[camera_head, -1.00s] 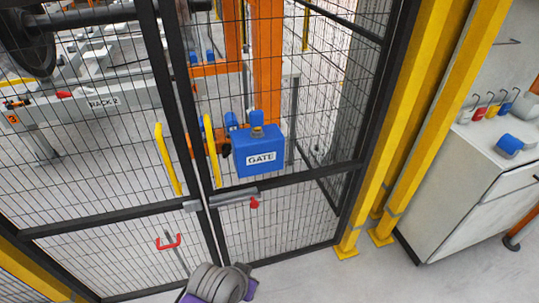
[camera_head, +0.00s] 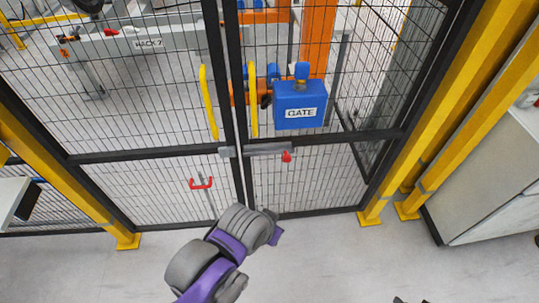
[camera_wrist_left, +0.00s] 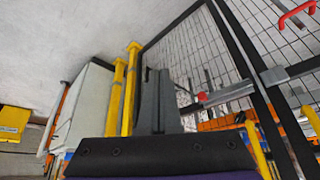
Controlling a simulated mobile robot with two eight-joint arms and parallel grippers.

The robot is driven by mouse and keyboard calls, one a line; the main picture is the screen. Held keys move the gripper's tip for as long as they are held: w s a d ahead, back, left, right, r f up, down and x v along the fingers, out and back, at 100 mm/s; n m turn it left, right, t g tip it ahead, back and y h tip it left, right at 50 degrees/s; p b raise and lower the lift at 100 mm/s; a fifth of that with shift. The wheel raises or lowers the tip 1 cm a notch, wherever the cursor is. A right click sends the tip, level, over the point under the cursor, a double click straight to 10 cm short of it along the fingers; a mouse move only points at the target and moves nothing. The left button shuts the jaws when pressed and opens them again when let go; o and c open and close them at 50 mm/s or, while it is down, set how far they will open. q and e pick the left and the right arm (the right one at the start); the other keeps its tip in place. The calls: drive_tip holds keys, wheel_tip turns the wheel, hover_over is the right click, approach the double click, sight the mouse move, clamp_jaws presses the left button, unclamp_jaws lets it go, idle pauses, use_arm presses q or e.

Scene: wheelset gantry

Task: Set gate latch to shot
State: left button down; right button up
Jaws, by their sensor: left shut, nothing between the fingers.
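The gate latch (camera_head: 268,149) is a grey sliding bar on the right gate leaf, with a red knob (camera_head: 286,157) hanging at its right end. A small grey keeper (camera_head: 226,151) sits on the left leaf; a narrow gap shows between it and the bar. The left wrist view also shows the latch bar (camera_wrist_left: 225,94), its red knob (camera_wrist_left: 197,96) and the keeper (camera_wrist_left: 273,76). My left gripper (camera_wrist_left: 158,78) is shut and empty, apart from the knob, which appears to its right in that view. In the head view my arm's grey and purple links hide its fingers. My right gripper is not clearly seen.
A blue box marked GATE (camera_head: 300,104) stands behind the mesh. Yellow handles (camera_head: 208,102) flank the seam. A red handle (camera_head: 201,183) is low on the left leaf. Yellow posts (camera_head: 430,130) and a white cabinet (camera_head: 490,180) stand right. The floor before the gate is clear.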

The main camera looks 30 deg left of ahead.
sight(287, 160)
idle(0.3)
